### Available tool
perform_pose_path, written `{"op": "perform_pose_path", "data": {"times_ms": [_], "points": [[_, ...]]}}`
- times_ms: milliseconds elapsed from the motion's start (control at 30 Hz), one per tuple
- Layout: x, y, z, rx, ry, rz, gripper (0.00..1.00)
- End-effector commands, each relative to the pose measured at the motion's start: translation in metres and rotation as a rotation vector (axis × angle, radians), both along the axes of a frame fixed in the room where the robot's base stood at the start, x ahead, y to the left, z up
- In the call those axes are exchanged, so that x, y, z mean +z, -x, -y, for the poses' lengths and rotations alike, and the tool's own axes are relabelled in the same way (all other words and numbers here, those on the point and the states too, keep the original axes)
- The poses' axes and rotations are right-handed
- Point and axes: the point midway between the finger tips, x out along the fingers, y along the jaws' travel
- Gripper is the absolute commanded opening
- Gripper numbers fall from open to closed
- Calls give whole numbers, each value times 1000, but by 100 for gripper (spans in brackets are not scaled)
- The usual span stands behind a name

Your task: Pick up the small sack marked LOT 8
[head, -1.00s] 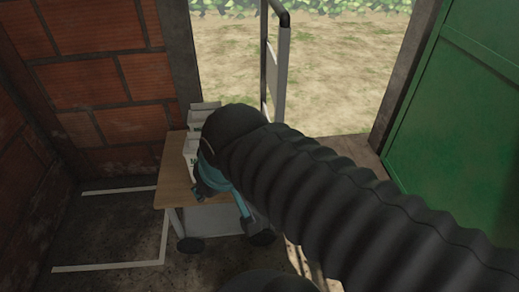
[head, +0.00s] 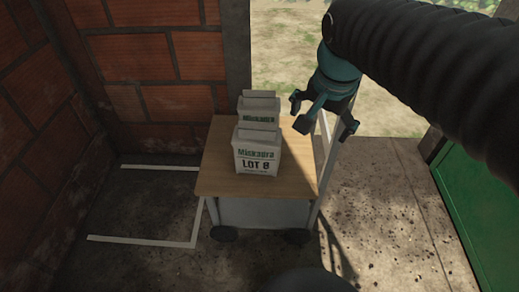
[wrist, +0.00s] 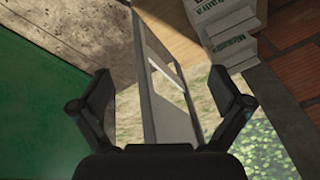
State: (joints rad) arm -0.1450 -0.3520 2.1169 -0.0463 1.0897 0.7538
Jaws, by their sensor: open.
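The small white sack marked LOT 8 (head: 257,156) stands upright on the wooden top of a cart (head: 215,170), with green lettering above its black lot mark. A second white sack (head: 259,112) stands right behind it, its lower part hidden. In the wrist view both sacks show at the upper right, cut by the picture edge, and the lot mark cannot be read there. My gripper (head: 312,112) is open and empty, above and to the right of the sacks, apart from them. In the wrist view, my gripper (wrist: 160,95) has its fingers spread with nothing between them.
The cart's upright handle frame (wrist: 165,85) lies beyond my open fingers. A brick wall (head: 150,60) is at the left and a green door (head: 470,195) at the right. White floor lines (head: 140,240) mark a bare area left of the cart.

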Motion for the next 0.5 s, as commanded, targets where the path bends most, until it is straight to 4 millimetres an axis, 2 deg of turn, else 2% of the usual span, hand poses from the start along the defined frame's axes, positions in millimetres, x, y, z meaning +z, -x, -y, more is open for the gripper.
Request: {"op": "perform_pose_path", "data": {"times_ms": [33,200,500], "points": [[-3,-18,-9,-69,-14,-30,100],[-8,-68,-40,-341,-50,-107,100],[-42,-144,-107,-816,-43,-191,100]]}}
